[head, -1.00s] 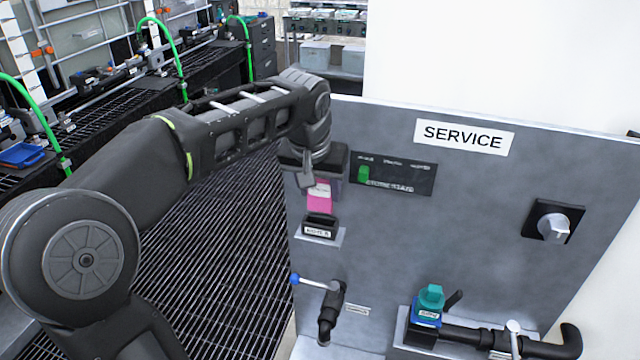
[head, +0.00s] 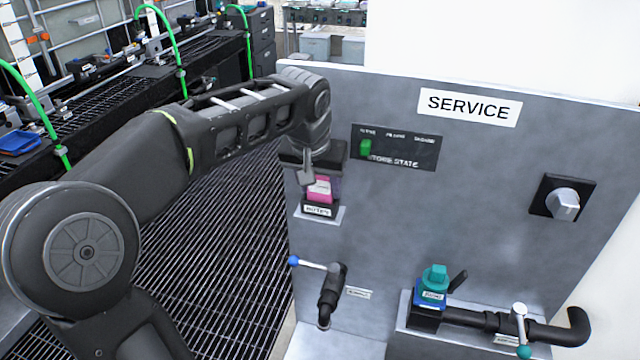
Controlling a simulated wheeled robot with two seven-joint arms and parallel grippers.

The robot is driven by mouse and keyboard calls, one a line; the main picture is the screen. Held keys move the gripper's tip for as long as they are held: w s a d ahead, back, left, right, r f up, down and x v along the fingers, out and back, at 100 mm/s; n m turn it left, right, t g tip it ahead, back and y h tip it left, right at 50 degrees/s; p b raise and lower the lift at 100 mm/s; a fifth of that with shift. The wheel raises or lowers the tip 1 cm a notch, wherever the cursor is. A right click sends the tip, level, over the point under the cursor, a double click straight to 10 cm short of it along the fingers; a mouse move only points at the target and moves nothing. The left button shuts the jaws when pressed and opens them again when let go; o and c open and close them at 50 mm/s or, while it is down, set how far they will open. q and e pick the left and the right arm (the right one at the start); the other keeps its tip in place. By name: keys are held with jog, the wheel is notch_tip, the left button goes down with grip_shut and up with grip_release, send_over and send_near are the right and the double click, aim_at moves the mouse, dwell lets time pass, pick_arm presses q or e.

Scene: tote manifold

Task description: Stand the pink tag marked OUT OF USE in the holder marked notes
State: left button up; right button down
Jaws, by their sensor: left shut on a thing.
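The pink tag (head: 319,193) has a pale label whose print is too small to read. My left gripper (head: 308,178) is shut on it and holds it upright at the left edge of the grey service panel. The small black holder (head: 318,211) sits on a light ledge right below, with a white label on its front that is hard to read. The tag's lower edge meets the holder's top and seems to be in its slot. How deep it sits is hidden. My right gripper is not in view.
The grey panel (head: 480,185) carries a dark state board (head: 398,150) with a green piece, close right of my gripper. A blue-tipped lever (head: 313,263) stands below the holder. A knob (head: 562,204) and a teal-topped valve (head: 434,277) are further right.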

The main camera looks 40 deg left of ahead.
pick_arm(q)
jog(key=o, duration=1.6)
jog(key=shift+c, duration=0.2)
jog(key=shift+r, duration=0.1)
jog(key=v, duration=0.7)
jog(key=shift+s+r+b, duration=0.2)
jog(key=shift+r+b, duration=0.05)
jog(key=shift+b, duration=0.15)
jog(key=shift+d, duration=0.1)
